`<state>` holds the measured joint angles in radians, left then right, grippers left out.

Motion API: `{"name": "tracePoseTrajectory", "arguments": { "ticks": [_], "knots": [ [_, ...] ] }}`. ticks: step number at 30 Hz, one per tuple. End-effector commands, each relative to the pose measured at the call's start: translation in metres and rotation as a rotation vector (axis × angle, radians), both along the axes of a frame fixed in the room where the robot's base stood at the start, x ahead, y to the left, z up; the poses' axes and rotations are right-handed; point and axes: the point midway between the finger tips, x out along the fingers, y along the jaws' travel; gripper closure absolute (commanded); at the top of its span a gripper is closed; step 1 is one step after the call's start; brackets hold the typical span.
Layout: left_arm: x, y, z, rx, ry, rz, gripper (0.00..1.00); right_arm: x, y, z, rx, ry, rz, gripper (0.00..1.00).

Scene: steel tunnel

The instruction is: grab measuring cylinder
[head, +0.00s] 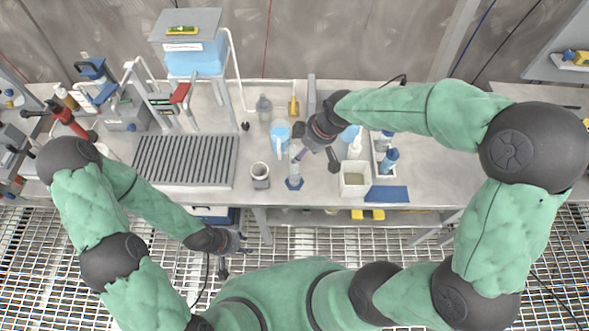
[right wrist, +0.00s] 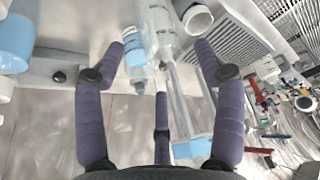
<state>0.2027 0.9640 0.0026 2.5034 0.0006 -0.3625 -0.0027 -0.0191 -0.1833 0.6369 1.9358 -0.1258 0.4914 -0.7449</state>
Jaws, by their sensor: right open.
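The measuring cylinder (head: 295,171) stands upright on its blue foot near the front edge of the bench. In the right wrist view a clear upright vessel, which looks like the cylinder (right wrist: 158,24), shows beyond and between my fingertips. My right gripper (head: 317,154) is open just behind and to the right of the cylinder, fingers spread; no grip on it shows. Its purple fingers also fill the right wrist view (right wrist: 160,50). My left gripper (head: 236,241) hangs low in front of the bench, away from the cylinder; its finger state is unclear.
A jug of blue liquid (head: 280,134) stands close behind the cylinder. A white square container (head: 354,178) and bottles (head: 389,160) stand right. A blue tank (head: 196,59) is at back left.

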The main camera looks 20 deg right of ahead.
Motion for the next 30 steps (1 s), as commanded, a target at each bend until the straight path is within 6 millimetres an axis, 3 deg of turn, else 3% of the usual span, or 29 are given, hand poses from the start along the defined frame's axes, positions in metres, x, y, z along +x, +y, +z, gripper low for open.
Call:
{"name": "tracePoseTrajectory", "arguments": {
  "ticks": [10,19,26,27,30],
  "knots": [
    [0.0,0.0,-0.009,0.0,0.0,0.0,0.6,0.009,0.013,-0.041,0.0,0.005,0.002,0.3],
    [0.0,0.0,-0.009,0.0,0.0,0.0,0.6,0.012,0.015,-0.045,0.0,0.0,0.0,0.3],
    [0.0,0.0,-0.009,0.0,-0.001,0.0,0.6,0.012,0.015,-0.045,0.001,0.001,0.0,0.95],
    [0.0,0.0,-0.009,0.0,-0.001,0.0,0.6,0.012,0.015,-0.045,0.001,0.001,0.0,1.0],
    [0.0,0.0,-0.009,0.0,0.0,0.0,0.6,0.012,0.015,-0.045,0.001,0.001,0.0,1.0]
  ]
}}
